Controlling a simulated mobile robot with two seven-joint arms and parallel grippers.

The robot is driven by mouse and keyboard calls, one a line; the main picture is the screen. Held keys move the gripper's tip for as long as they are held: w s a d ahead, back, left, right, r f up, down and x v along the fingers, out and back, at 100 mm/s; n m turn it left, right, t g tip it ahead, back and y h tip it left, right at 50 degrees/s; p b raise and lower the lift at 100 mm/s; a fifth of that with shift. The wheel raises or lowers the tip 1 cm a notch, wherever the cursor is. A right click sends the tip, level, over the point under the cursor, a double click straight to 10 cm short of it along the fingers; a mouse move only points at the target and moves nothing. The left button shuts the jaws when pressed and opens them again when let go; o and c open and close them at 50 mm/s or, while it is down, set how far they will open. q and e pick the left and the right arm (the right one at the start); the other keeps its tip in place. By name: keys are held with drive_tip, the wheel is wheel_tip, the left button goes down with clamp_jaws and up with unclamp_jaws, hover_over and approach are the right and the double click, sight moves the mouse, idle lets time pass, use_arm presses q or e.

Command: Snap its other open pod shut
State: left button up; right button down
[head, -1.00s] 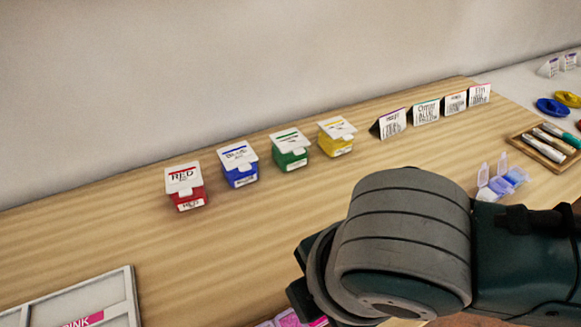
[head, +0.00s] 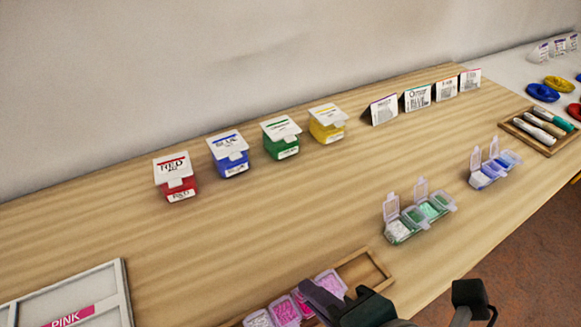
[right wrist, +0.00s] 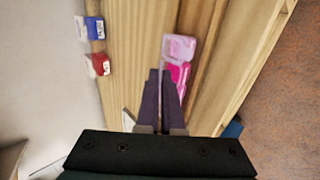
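A strip of pink bead pods (head: 285,311) lies in a shallow wooden tray at the bottom of the head view. Its lids look down, but my gripper hides part of it. It also shows in the right wrist view (right wrist: 181,47), just beyond my fingertips. My right gripper (head: 306,286) is over the strip's right part; its fingers (right wrist: 160,72) lie together with nothing visible between them. I cannot tell whether they touch the strip. A green pod strip (head: 401,232) has two clear lids standing up. A blue pod strip (head: 482,180) behind it also has two lids up. My left gripper is out of view.
Red (head: 178,186), blue (head: 232,167), green (head: 284,150) and yellow (head: 328,133) tubs stand along the back. Several label cards (head: 417,98) stand right of them. A pen tray (head: 514,133) is at right. A framed board (head: 124,290) is at lower left. The table's middle is clear.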

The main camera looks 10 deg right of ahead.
idle(0.3)
drive_tip(key=c, duration=1)
unclamp_jaws()
drive_tip(key=shift+c, duration=0.2)
